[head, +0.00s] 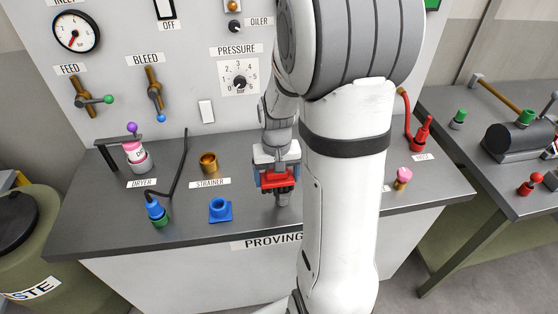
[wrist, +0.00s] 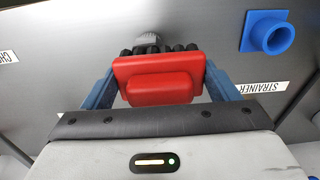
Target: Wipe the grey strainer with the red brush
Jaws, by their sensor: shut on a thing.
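My gripper (head: 278,172) is shut on the red brush (head: 280,181), low over the middle of the bench. In the wrist view the brush's red block (wrist: 158,80) sits between the two blue fingers of my gripper (wrist: 158,88), its dark bristles facing away from the camera. A small grey ribbed piece, which looks like the grey strainer (wrist: 147,39), shows just beyond the bristles, partly hidden by them. I cannot tell whether the bristles touch it. In the head view I cannot make it out clearly behind the brush and my arm.
A blue socket (head: 220,209) stands left of the brush, with a brass cup (head: 208,163) behind it by the STRAINER label. A blue and green fitting (head: 156,211) and the dryer (head: 135,155) are farther left. A pink-topped fitting (head: 403,177) stands right of my arm.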

